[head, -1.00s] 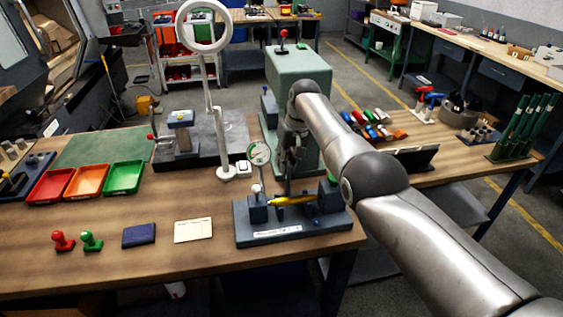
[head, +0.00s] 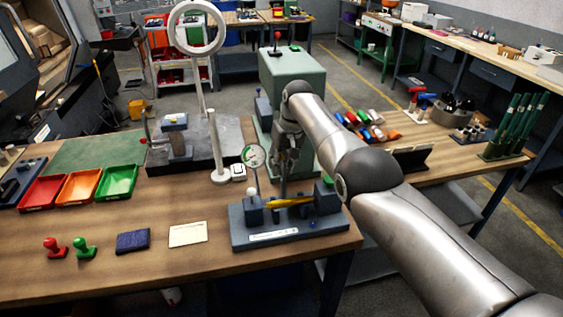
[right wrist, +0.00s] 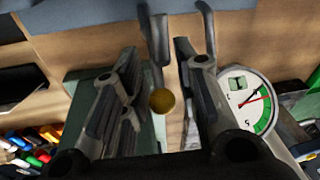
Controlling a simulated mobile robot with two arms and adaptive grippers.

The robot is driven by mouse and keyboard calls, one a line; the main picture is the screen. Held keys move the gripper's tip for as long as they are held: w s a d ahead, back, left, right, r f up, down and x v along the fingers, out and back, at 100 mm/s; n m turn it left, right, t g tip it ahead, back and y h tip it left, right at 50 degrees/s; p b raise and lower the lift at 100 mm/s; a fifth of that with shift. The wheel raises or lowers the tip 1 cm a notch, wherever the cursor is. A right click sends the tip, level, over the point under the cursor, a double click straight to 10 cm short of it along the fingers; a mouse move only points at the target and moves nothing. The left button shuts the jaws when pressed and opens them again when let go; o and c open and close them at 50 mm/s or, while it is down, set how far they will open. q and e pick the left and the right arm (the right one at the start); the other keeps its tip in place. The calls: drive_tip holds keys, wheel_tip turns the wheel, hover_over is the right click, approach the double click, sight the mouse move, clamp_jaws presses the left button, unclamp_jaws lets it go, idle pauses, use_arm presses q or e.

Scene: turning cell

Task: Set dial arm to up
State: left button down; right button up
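The round white-and-green dial (head: 254,156) stands on a thin post at the left of a dark blue bench fixture (head: 290,236). A yellow bar (head: 290,201) lies across the fixture. My right gripper (head: 283,172) points down above the fixture, just right of the dial. In the right wrist view its fingers (right wrist: 158,75) are apart. A round brass-coloured end (right wrist: 163,101) shows in the gap between them; I cannot tell whether they touch it. The dial face (right wrist: 250,98) is right of the fingers. The dial arm is not clearly distinguishable. My left gripper is out of view.
A green machine block (head: 292,75) stands behind the gripper. A ring lamp (head: 196,28) on a post rises behind left. Red, orange and green trays (head: 117,182), two stamps (head: 84,247), a blue pad (head: 133,242) and a card (head: 188,234) lie left. Bare wood lies between.

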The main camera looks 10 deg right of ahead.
drive_tip(key=v, duration=1.2)
